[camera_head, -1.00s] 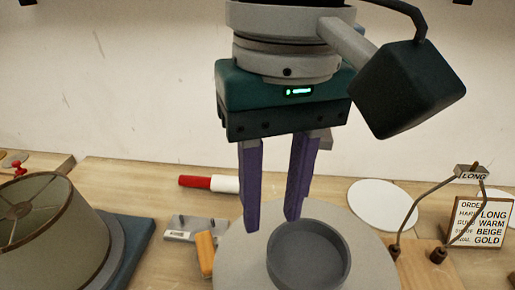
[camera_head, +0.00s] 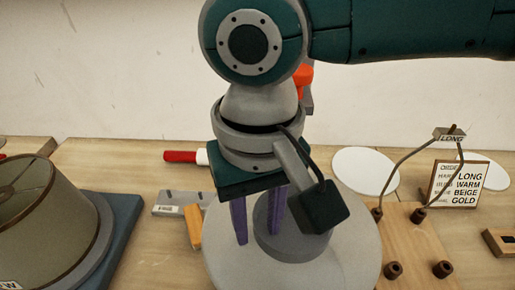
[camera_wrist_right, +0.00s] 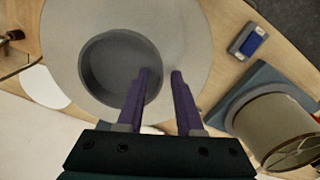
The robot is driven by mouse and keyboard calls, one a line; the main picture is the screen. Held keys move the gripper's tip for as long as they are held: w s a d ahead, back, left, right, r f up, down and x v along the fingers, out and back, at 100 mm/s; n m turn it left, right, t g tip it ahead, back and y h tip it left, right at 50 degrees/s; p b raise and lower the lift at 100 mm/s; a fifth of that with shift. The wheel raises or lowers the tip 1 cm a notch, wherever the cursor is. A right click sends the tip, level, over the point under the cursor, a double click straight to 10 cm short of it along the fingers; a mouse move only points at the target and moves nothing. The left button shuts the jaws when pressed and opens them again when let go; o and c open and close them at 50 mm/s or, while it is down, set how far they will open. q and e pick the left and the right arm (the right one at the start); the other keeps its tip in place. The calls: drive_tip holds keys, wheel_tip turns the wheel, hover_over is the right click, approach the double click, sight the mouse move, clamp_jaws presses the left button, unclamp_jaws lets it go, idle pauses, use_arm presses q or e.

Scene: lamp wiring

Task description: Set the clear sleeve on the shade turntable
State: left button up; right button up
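No plainly clear sleeve shows; an open, round, dark grey ring or cup (camera_head: 285,245) stands on a wide pale grey disc (camera_head: 345,262). My right gripper (camera_head: 260,238) points down there, its purple fingers apart. In the wrist view the gripper (camera_wrist_right: 160,71) straddles the near wall of the cup (camera_wrist_right: 108,72), one finger over its inside, the other outside. I cannot tell whether they touch it. A lampshade (camera_head: 35,215) sits at left on a grey round plate with a blue base (camera_head: 122,235), perhaps the shade turntable. My left gripper is not in view.
A wire frame tagged LONG (camera_head: 450,134) stands on a wooden board at right, by an order card (camera_head: 462,184). A white disc (camera_head: 365,170) lies behind. A red-and-white stick (camera_head: 182,156), grey plate (camera_head: 175,203) and orange block (camera_head: 194,227) lie left of my gripper.

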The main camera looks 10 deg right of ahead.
clamp_jaws()
idle(1.4)
